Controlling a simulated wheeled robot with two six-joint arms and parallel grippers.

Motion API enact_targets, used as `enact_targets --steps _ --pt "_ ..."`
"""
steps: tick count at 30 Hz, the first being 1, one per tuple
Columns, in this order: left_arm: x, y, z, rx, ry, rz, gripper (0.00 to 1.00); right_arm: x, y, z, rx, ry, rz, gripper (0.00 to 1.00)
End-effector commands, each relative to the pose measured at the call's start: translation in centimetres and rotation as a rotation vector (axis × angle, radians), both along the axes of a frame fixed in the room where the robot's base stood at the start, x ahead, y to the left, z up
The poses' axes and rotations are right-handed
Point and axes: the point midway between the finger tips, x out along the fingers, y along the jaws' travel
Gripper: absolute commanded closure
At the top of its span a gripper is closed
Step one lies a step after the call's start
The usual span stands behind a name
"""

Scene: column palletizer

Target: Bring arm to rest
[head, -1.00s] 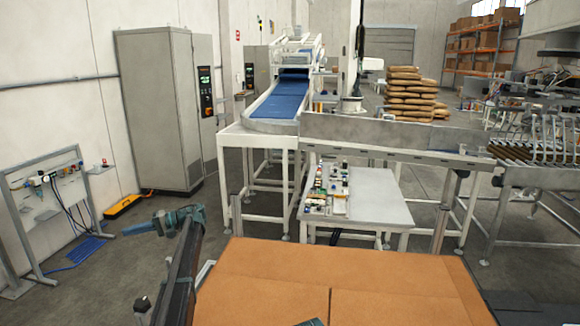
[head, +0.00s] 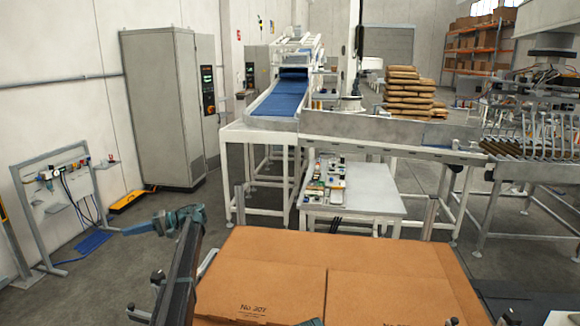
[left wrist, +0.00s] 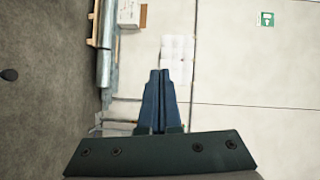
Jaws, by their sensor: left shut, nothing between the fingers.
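My left gripper (head: 140,228) is at the lower left of the head view, its blue fingers pointing left above the grey floor. In the left wrist view the two fingers (left wrist: 161,85) lie together with nothing between them, against a pale wall (left wrist: 240,90). My right gripper does not show.
A grey cabinet (head: 160,105) and a metal stand with cables (head: 65,190) are along the left wall. The blue belt (head: 283,95) runs back. Open floor (head: 130,275) surrounds the left gripper.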

Motion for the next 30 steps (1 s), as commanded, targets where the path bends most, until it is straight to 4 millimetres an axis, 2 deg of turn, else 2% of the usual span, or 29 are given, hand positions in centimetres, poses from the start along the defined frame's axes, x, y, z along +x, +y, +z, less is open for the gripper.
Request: enact_targets --steps 1,11,17,23,26,30 --pt "-0.4 -0.6 -0.9 -0.012 -0.001 -0.007 1.00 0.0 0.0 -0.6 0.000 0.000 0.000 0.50" --pt "-2.0 -3.5 -4.7 -0.093 -0.009 -0.045 1.00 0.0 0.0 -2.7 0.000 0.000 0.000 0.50" --pt "-3.8 -6.6 -8.7 -0.176 -0.014 -0.083 1.00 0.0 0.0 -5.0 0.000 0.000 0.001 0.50" --pt "-6.6 -11.2 -14.7 -0.301 -0.018 -0.143 1.00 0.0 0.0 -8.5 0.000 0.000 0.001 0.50" --pt "-8.9 -14.5 -19.0 -0.391 -0.018 -0.187 1.00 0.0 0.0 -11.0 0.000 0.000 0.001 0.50" --pt "-12.9 -20.2 -25.9 -0.550 -0.015 -0.260 1.00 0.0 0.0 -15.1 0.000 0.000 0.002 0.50"
